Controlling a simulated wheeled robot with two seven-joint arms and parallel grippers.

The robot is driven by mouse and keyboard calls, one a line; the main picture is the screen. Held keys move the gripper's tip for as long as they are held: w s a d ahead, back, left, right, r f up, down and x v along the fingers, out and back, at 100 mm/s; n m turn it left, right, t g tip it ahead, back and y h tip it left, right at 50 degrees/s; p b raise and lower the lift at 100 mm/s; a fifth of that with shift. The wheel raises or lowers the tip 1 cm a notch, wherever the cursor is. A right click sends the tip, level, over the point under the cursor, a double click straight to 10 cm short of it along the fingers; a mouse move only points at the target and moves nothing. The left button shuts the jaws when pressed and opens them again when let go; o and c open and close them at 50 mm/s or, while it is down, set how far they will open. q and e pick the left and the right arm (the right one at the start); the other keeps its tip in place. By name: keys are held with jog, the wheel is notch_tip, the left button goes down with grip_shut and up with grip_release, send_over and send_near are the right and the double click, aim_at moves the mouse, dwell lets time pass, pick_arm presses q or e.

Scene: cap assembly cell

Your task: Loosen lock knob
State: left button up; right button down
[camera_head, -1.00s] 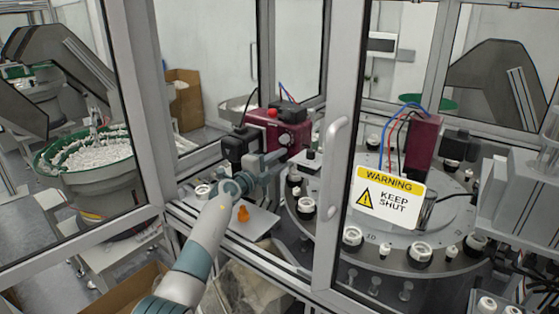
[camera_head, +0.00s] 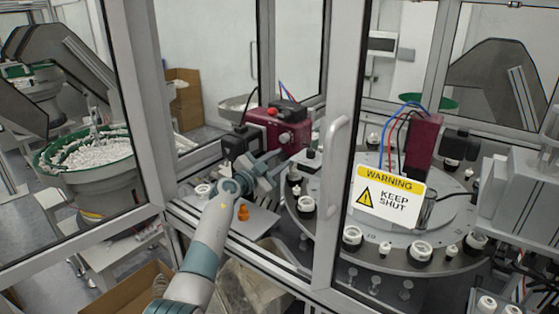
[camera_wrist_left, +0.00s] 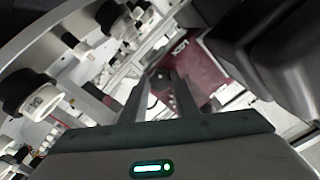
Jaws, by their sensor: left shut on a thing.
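A dark red unit (camera_head: 275,128) with a red button on top and a dark knob on its front stands behind the door opening. My left gripper (camera_head: 277,162) is just below and in front of this unit, tilted. In the left wrist view the two fingers (camera_wrist_left: 161,82) close in on a small dark piece, the lock knob (camera_wrist_left: 160,80), with the dark red surface behind it. The gripper is shut on it. The fingers hide most of the knob in the head view. My right gripper is out of view.
A rotary table (camera_head: 330,240) with several white-and-black caps lies to the right. The door frame (camera_head: 345,130) and a warning sign (camera_head: 389,197) are close on the right.

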pick_arm(q)
jog(key=shift+f+n, duration=0.1)
jog(key=shift+n, duration=0.4)
jog(key=o, duration=1.1)
jog(key=shift+c, duration=0.2)
jog(key=shift+a, duration=0.1)
jog(key=b+v, duration=0.4)
jog(key=v, duration=1.3)
jog(key=shift+s, duration=0.15)
